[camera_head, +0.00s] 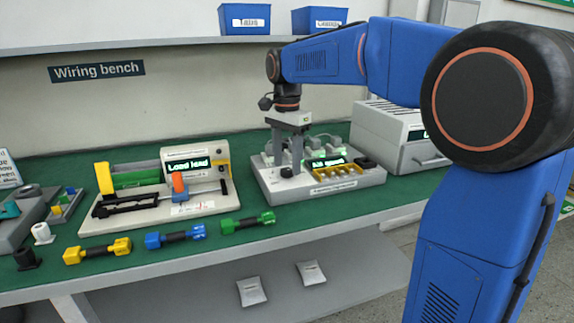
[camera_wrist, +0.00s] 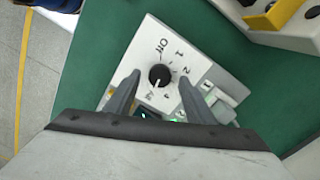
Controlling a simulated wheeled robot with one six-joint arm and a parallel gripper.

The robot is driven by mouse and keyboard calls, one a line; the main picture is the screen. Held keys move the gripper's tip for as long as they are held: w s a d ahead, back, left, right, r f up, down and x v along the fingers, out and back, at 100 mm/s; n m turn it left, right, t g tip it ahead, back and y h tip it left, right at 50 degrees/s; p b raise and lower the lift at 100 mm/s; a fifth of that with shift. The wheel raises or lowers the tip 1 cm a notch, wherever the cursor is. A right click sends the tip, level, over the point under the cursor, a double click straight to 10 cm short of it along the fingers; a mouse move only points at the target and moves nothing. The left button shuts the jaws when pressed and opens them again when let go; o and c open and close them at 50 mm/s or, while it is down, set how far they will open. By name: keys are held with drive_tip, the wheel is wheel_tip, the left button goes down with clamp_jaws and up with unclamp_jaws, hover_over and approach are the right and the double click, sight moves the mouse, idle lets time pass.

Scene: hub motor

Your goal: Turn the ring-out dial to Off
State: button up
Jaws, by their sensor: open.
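The ring-out dial (camera_wrist: 159,75) is a round black knob on a pale panel (camera_wrist: 143,45), with Off, 1, 2 and further marks around it. A short white pointer mark shows on the knob's lower side, toward the lower marks and away from Off; the exact setting is hard to read. In the head view the dial (camera_head: 286,172) is partly hidden at the left of the grey tester (camera_head: 335,184), which has a lit green display. My gripper (camera_head: 288,168) is above the dial, pointing down. In the wrist view its open fingers (camera_wrist: 156,88) are on either side of the knob, not visibly touching it.
A load-lead fixture (camera_head: 130,218) stands left of the tester. Yellow, blue and green connectors (camera_head: 176,236) lie along the bench's front. A grey box unit (camera_head: 395,135) stands behind right. Blue bins (camera_head: 244,18) are on the shelf above. Some green bench top (camera_head: 310,218) is bare.

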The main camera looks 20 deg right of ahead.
drive_tip(key=shift+f, duration=0.7)
drive_tip(key=shift+c, duration=0.5)
drive_tip(key=c, duration=1)
drive_tip(key=shift+o, duration=0.2)
